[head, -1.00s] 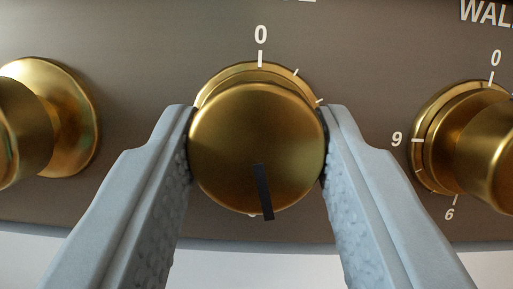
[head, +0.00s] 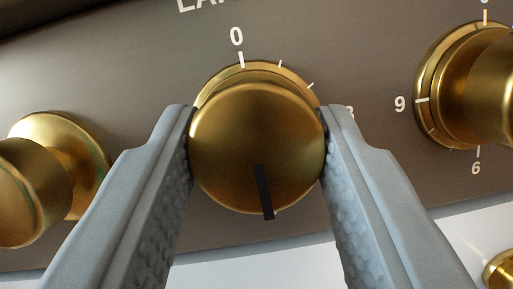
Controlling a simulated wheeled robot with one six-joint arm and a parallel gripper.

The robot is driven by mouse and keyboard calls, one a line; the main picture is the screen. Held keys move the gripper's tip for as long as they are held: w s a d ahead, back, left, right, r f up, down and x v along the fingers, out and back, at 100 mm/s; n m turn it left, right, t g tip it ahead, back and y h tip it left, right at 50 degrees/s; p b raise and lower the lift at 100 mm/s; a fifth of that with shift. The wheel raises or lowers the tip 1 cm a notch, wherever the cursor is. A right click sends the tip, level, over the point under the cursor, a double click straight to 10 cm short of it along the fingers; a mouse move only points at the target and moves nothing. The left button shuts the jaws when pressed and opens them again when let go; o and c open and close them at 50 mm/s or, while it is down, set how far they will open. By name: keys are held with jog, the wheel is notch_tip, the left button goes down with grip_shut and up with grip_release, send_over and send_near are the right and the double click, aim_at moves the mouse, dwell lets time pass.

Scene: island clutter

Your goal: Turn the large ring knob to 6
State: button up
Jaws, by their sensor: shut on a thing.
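The large ring knob (head: 225,140) is a round brass knob in the middle of the head view, on a brown panel. A dark pointer line (head: 264,192) on its face points down and slightly right in the picture. Above it stand a white 0 (head: 237,36) and cut-off lettering beginning "LAR". Ticks run down the right side to a 3 (head: 350,112) partly covered by my right finger. The knob hides the lower part of its scale, so no 6 shows for it. My gripper (head: 257,142) is shut on the knob, one finger on each side.
Another brass knob (head: 35,185) is at the left, close to my left finger. A brass knob (head: 480,90) at the right has a visible 9 and 6. Part of a brass piece (head: 500,270) shows at the lower right against a white surface.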

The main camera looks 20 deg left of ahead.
jog(key=o, duration=1)
jog(key=shift+v, duration=3.8)
jog(key=shift+w, duration=0.1)
jog(key=s+r+g+h, duration=0.15)
jog(key=s+r, duration=0.25)
jog(key=r, duration=0.7)
jog(key=s+r+h, duration=0.3)
jog(key=s+r, duration=0.1)
jog(key=r, duration=0.7)
jog(key=s+r+g, duration=0.1)
jog(key=s+r, duration=0.2)
jog(key=s, duration=0.4)
jog(key=s+a+r+g, duration=0.1)
jog(key=s+r, duration=0.3)
jog(key=s, duration=0.4)
jog(key=s+r+g, duration=0.1)
jog(key=s+r, duration=0.3)
jog(key=s, duration=0.4)
jog(key=shift+s+a+r+h, duration=0.1)
jog(key=shift+a+r+h, duration=0.05)
jog(key=shift+a+h, duration=0.1)
